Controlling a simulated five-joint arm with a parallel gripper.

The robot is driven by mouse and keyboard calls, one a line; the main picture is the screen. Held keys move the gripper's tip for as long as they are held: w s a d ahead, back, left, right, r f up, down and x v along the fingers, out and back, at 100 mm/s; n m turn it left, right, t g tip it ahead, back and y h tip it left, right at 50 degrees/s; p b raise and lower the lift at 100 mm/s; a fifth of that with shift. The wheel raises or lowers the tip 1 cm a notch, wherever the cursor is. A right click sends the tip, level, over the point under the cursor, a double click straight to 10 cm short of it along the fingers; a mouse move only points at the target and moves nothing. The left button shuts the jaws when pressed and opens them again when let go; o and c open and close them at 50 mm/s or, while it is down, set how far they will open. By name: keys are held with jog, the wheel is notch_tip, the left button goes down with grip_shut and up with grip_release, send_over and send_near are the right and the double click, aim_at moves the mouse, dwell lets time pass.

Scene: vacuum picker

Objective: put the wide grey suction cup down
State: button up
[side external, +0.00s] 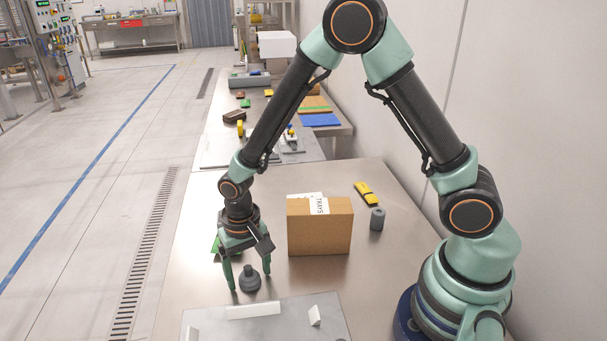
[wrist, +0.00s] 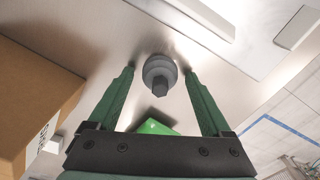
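The wide grey suction cup (side external: 250,283) stands upright on the steel table, its broad base down and its narrower neck up. In the wrist view the cup (wrist: 158,68) shows between the fingertips, with a gap on each side. My gripper (side external: 248,274) points down over the cup, its green fingers spread apart. In the wrist view my gripper (wrist: 160,72) is open and nothing is held. I cannot tell exactly how far down the cup the fingertips reach.
A cardboard box (side external: 320,228) stands right of my gripper. A grey plate (side external: 265,326) with white strips lies in front. A grey cylinder (side external: 377,219) and a yellow item (side external: 367,193) lie behind the box's right side. A green piece (wrist: 155,127) lies close to the gripper.

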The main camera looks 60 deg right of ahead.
aim_at(249, 268)
jog(key=shift+r, duration=0.1)
notch_tip(249, 268, up, 12)
jog(key=s+d+r+n+t, duration=0.4)
jog(key=s+d+r, duration=0.4)
jog(key=d+r, duration=0.3)
jog(key=shift+r+t, duration=0.65)
jog(key=shift+t, duration=0.15)
dwell(0.9)
